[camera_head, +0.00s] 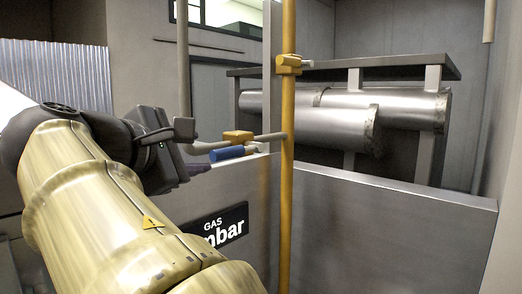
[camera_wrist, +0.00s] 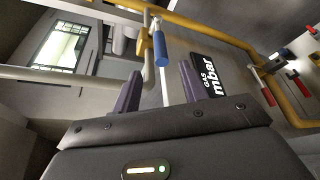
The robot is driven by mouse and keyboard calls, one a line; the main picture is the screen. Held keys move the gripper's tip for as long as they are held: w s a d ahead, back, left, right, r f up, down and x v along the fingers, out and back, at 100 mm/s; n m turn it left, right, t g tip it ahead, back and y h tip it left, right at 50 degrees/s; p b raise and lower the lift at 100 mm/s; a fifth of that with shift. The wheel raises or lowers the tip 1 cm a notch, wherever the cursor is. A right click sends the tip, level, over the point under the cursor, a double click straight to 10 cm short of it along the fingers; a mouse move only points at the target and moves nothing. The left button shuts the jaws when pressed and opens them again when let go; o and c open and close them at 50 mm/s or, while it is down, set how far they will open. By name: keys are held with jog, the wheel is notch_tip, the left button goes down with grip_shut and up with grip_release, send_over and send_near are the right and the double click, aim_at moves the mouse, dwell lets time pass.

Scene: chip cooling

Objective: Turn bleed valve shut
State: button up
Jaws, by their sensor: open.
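The bleed valve seems to be the small valve with a blue handle (camera_head: 228,153) and a yellow body (camera_head: 238,136), set on a grey pipe left of the yellow upright pipe. In the wrist view the blue handle (camera_wrist: 161,50) hangs from the yellow valve body (camera_wrist: 144,43), just beyond the fingertips and between their lines. My gripper (camera_wrist: 161,82) is open, with its two dark purple fingers spread and nothing between them. In the head view one finger shows just left of the handle, apart from it; the other finger is not clear there.
A yellow upright pipe (camera_head: 287,190) stands right of the valve. A gas sign (camera_head: 222,228) is on the grey panel below. In the wrist view, valves with red handles (camera_wrist: 268,97) are at the right. Large metal cylinders (camera_head: 330,115) lie behind the panel.

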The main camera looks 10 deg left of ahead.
aim_at(229, 153)
jog(key=p+x, duration=0.3)
jog(key=x, duration=0.9)
jog(key=shift+w+f, duration=0.15)
jog(key=shift+c, duration=0.4)
grip_shut()
